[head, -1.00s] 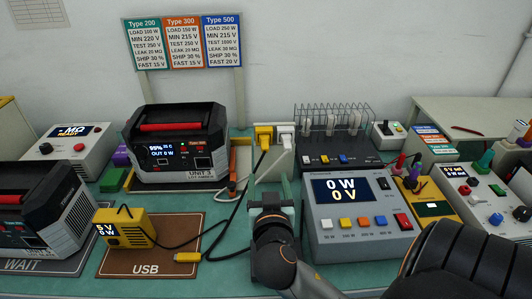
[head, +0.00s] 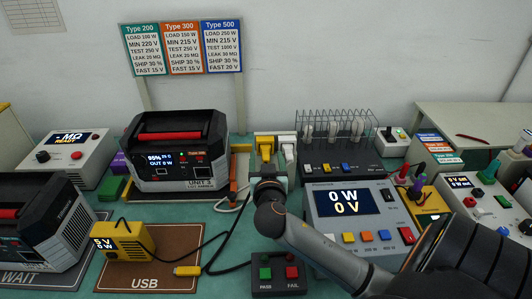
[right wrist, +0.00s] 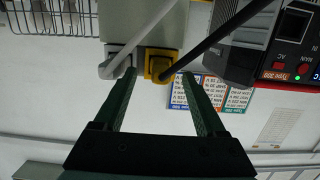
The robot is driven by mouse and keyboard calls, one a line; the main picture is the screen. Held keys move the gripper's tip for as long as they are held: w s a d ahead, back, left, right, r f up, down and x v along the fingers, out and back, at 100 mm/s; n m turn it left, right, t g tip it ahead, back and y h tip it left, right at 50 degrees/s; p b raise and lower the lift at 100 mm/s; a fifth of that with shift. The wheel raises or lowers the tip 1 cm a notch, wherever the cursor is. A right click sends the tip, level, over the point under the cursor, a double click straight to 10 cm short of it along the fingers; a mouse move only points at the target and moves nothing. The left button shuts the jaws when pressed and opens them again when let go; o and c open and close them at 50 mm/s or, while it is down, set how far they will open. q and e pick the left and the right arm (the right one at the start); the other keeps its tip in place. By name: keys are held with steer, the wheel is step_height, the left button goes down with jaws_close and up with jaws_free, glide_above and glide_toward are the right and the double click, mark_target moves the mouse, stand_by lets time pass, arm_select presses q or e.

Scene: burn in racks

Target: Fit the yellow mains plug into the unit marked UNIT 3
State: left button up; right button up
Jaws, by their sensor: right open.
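The yellow mains plug (head: 265,140) sits in a pale holder behind my right gripper, beside a white plug (head: 288,140). In the right wrist view the yellow plug (right wrist: 162,68) lies between the tips of my open right gripper (right wrist: 159,75); contact cannot be told. Its dark cable runs to the upper right. In the head view the right gripper (head: 266,165) partly covers the holder. UNIT 3 (head: 180,150), a black and grey power station with a red handle, stands to the left with its lit panel facing me. My left gripper is out of view.
The white plug (right wrist: 117,60) is close to one fingertip. A yellow USB device (head: 128,240) lies left. A wire rack (head: 335,125) stands behind.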

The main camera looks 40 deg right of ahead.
steer(key=shift+x, duration=1.1)
jaws_close()
stand_by(0.3)
steer(key=shift+f, duration=0.1)
stand_by(1.1)
